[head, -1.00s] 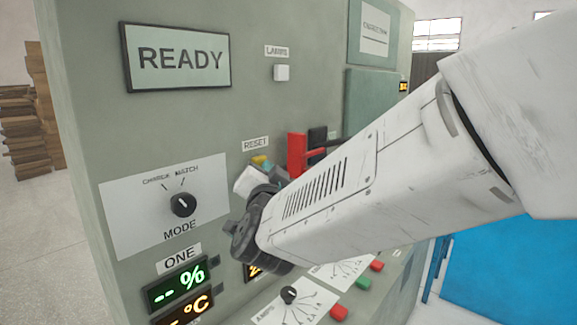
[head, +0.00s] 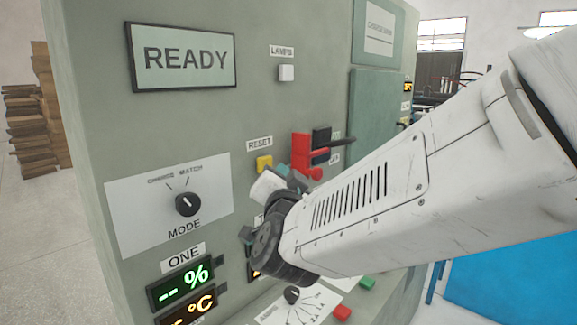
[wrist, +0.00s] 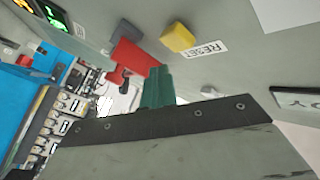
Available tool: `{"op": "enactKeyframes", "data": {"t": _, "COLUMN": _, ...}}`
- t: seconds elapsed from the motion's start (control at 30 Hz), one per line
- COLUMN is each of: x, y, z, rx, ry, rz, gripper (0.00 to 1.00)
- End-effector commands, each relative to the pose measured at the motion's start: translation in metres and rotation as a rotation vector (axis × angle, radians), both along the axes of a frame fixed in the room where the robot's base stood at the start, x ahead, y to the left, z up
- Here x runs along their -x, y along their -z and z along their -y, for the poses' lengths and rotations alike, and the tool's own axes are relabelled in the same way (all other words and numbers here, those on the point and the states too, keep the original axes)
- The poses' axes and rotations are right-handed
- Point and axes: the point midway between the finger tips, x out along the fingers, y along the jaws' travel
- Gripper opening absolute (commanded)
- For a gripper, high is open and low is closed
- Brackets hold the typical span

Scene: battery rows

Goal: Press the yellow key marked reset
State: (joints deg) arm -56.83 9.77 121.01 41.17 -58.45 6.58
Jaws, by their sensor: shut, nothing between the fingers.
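The yellow key (head: 264,163) sits on the grey-green panel just below the label RESET (head: 259,144). In the wrist view the yellow key (wrist: 178,38) is near the top, with the RESET label (wrist: 206,49) beside it. My gripper (head: 284,170) is in front of the panel, just right of and slightly below the yellow key. In the wrist view its green fingers (wrist: 157,88) are shut with nothing between them. They appear apart from the key, though the head view does not show the gap to the panel clearly.
A red lever switch (head: 303,150) is on the panel right of the key. The MODE knob (head: 187,203) is at the lower left. A white LAMPS key (head: 286,73) is above. Red and green buttons (head: 341,313) are on the lower desk. A READY display (head: 182,57) is at the upper left.

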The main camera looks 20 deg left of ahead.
Motion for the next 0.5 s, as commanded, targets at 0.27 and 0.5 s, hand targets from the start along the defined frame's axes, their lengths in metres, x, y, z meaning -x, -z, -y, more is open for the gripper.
{"op": "enactKeyframes", "data": {"t": 0.27, "x": 0.010, "y": 0.000, "z": 0.026, "rx": -0.001, "ry": 0.000, "rz": 0.000, "gripper": 0.00}}
{"op": "enactKeyframes", "data": {"t": 0.5, "x": 0.013, "y": 0.000, "z": 0.032, "rx": 0.000, "ry": 0.001, "rz": 0.001, "gripper": 0.00}}
